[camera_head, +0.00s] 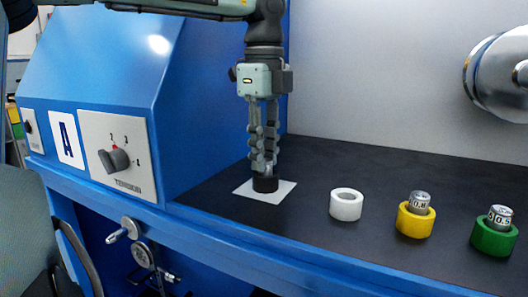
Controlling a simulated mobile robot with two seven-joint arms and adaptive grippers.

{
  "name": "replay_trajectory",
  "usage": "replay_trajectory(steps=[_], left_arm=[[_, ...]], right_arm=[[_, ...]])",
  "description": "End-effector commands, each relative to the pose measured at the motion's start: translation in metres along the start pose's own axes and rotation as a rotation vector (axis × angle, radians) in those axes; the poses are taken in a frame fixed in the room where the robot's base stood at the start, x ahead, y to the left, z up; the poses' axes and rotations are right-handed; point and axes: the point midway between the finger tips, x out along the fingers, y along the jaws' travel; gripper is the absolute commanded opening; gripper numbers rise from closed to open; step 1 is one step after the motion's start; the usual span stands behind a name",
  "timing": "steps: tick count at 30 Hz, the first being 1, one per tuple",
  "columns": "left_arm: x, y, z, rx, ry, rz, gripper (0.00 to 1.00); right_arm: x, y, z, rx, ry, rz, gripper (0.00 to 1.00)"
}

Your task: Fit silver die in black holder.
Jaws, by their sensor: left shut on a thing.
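The black holder (265,185) is a short dark ring on a white square sheet on the dark worktop. My left gripper (264,168) points straight down with its fingertips at the top of the black holder. It is shut on the silver die (268,172), of which only a small light patch shows between and below the fingertips. The fingers hide most of the die, so I cannot tell how deep it sits in the holder. My right gripper is not in view.
A white ring holder (346,205) stands empty to the right. A yellow holder (415,221) and a green holder (494,237) each hold a silver numbered die. A blue cabinet (190,110) with a tension knob rises at left. A metal pulley (500,75) juts from the back wall.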

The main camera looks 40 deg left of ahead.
Motion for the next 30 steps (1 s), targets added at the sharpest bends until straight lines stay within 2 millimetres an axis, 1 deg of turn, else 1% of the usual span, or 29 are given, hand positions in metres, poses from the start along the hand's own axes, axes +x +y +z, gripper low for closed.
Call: replay_trajectory(steps=[1,5,6,11,19,22,26,30], left_arm=[[0.003,0.001,0.0,0.0,0.001,0.007,0.0],[0.003,0.001,0.0,0.0,0.001,0.008,0.0],[0.004,0.001,0.0,0.001,0.001,0.009,0.26],[0.003,0.001,0.0,0.0,0.001,0.007,0.45],[0.002,0.001,0.0,0.0,0.0,0.005,0.45],[-0.004,0.0,0.0,-0.001,-0.001,0.003,0.45],[-0.022,0.0,0.0,-0.003,-0.001,0.001,0.45],[-0.053,-0.001,0.0,-0.003,-0.003,0.0,0.45]], right_arm=[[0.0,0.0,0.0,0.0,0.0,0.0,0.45],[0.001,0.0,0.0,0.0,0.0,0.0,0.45],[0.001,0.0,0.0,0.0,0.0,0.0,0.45],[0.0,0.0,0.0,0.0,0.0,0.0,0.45],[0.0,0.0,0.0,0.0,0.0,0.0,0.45],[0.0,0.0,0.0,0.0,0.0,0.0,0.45],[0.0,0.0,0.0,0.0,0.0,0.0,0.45],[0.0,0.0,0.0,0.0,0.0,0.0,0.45]])
